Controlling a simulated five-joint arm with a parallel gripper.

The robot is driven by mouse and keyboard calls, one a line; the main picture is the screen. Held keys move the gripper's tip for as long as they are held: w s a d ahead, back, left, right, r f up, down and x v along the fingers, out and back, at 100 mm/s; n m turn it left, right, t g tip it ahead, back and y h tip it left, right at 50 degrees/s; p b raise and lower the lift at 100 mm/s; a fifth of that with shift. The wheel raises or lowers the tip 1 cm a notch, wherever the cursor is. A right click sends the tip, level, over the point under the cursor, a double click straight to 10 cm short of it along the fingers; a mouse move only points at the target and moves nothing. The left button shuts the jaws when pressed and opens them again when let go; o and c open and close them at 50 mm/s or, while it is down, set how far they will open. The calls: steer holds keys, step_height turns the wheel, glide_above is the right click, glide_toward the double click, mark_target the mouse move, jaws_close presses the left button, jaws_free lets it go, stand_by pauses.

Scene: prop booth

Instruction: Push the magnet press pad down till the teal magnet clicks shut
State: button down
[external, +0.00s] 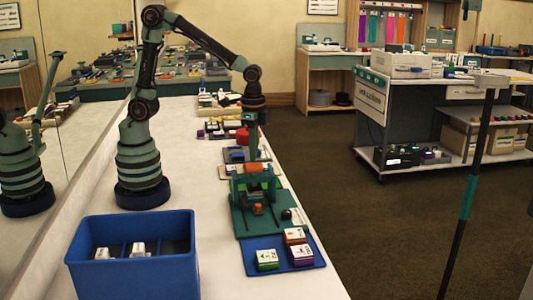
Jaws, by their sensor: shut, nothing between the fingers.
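The green press (238,190) stands on a dark green base plate on the white table, with an orange-red pad (255,167) at its top. My gripper (253,157) points down just above the pad, with its fingers together and nothing between them. I cannot tell whether the fingertips touch the pad. An orange piece (257,209) shows low inside the press frame. I cannot pick out the teal magnet; it may be hidden within the press.
A blue tray (254,250) with several white-topped blocks lies in front of the press. A deep blue bin (95,268) holding white-topped pieces stands at front left. More coloured items line the table behind the press. A mirror wall (85,125) borders the left.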

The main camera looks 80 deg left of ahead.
mark_target(254, 165)
steer(key=shift+f, duration=0.35)
steer(key=shift+f, duration=0.35)
steer(key=shift+f, duration=1.05)
steer(key=shift+r, duration=3.8)
